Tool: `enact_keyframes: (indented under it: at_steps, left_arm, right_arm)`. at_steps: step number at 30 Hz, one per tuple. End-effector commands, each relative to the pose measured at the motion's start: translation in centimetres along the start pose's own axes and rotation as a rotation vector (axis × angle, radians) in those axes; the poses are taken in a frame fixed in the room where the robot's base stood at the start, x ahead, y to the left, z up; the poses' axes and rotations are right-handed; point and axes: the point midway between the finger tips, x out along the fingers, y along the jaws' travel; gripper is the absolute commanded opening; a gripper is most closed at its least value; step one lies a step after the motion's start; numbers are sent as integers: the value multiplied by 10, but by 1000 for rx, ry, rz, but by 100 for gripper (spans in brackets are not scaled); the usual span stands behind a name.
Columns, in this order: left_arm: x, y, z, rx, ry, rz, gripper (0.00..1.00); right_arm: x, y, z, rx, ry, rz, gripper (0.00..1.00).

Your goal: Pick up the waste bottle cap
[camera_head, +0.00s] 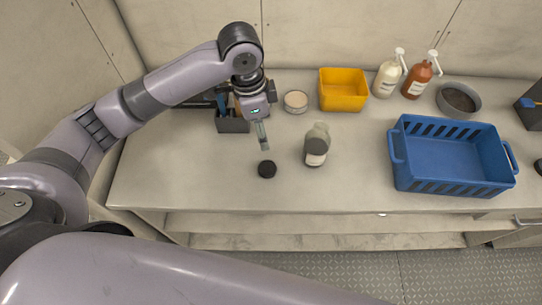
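A small round black cap (267,169) lies flat on the light worktop. A greenish-grey bottle with a dark label (317,145) stands to its right. My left gripper (263,145) points down from above, just behind the cap in the picture. Its fingers appear as one narrow shape, so I cannot tell whether they are apart. The cap is clear of the fingers and fully visible. My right gripper is not in view.
A blue basket (408,181) stands on the right. A yellow bin (343,103), white bottle (386,79), brown bottle (417,81), grey bowl (444,100) and small round container (296,102) line the back. A dark tool holder (232,125) is behind my gripper. The worktop's front left is clear.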

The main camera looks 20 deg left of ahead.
Motion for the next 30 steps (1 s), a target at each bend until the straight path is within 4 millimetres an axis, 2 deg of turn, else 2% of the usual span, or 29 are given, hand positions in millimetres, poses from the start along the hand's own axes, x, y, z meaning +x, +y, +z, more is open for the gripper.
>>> enact_keyframes:
  at_steps: [11,15,22,28,30]
  left_arm:
    - [78,2,1,-2,-4,4,66]
    - [101,1,1,-2,-2,3,66]
    - [117,2,2,0,-1,2,66]
    - [143,8,8,-1,-3,3,66]
    - [155,7,8,-1,-2,1,66]
  right_arm:
    - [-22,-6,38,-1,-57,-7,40]
    - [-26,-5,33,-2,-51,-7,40]
    - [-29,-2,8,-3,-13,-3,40]
    - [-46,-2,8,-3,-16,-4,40]
    - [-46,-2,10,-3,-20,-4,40]
